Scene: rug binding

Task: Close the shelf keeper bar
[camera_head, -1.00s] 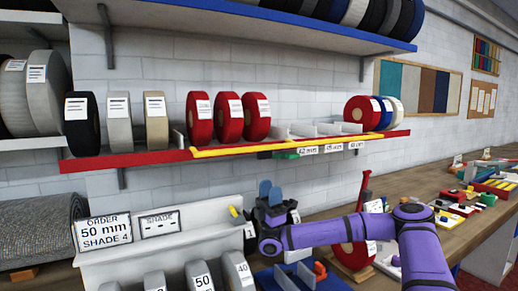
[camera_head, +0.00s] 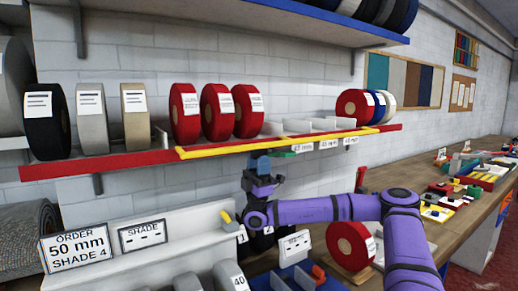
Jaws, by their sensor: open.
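The yellow keeper bar (camera_head: 222,148) runs along the front of the red-edged middle shelf (camera_head: 60,171), below the three red rolls. Its right end lies near the shelf's right part, by the red, blue and white rolls. A green piece (camera_head: 284,155) sits just under the bar near its middle. My gripper (camera_head: 261,160) is open and points up just below the bar, left of the green piece. Its blue fingertips overlap the shelf edge in the picture; I cannot tell whether they touch the bar.
Three red rolls (camera_head: 217,111) stand on the shelf, with empty divided slots (camera_head: 310,125) to their right. Black and beige rolls (camera_head: 91,118) stand at the left. Below are an order sign (camera_head: 74,248), a rack of rolls and a red reel (camera_head: 350,246) on the bench.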

